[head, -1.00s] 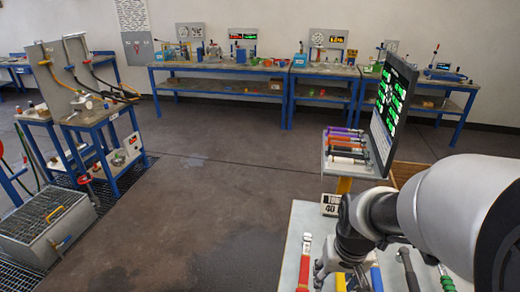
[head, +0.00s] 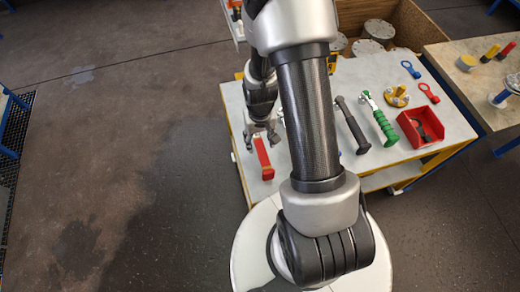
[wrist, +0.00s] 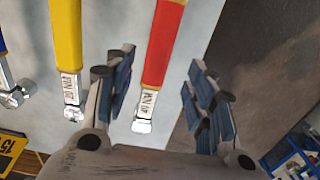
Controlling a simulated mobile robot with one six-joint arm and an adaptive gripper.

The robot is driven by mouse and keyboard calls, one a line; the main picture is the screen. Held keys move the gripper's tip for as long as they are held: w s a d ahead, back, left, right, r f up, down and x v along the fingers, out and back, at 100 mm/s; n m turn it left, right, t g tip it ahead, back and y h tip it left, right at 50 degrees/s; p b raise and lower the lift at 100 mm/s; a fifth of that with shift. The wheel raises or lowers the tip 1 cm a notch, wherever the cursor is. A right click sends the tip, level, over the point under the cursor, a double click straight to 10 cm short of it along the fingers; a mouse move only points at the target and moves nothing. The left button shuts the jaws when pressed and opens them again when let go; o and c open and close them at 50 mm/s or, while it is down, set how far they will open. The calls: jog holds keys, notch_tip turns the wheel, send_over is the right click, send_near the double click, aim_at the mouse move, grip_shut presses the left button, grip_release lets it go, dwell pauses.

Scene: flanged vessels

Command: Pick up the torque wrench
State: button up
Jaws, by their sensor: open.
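A red-handled tool (head: 263,160) with a metal shank lies on the left part of the white worktop. It also shows in the wrist view (wrist: 161,45), with lettering on its shank and a square metal end (wrist: 142,125). A yellow-handled tool (wrist: 67,35) lies to its left, and a blue-handled one (wrist: 3,42) at the left edge. I cannot tell which is the torque wrench. My gripper (head: 262,132) is over the red tool's end of the worktop. In the wrist view my gripper (wrist: 160,100) is open and empty, with the red tool's shank between its blue-padded fingers.
The worktop (head: 350,175) also holds a black-handled tool (head: 352,125), a green-handled tool (head: 380,120) and a red bin (head: 420,128). A wooden crate (head: 395,20) with metal flanges stands behind. Another table (head: 485,90) is at right. The floor at left is clear.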

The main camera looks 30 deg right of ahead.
aim_at(260, 147)
jog(key=f, duration=0.2)
jog(key=f+b, duration=0.1)
jog(key=f, duration=0.2)
jog(key=f+b, duration=0.1)
jog(key=f, duration=0.1)
jog(key=shift+w+d+f, duration=0.2)
jog(key=shift+d+f, duration=0.05)
jog(key=shift+f, duration=0.05)
jog(key=shift+r, duration=0.1)
grip_shut()
dwell(0.3)
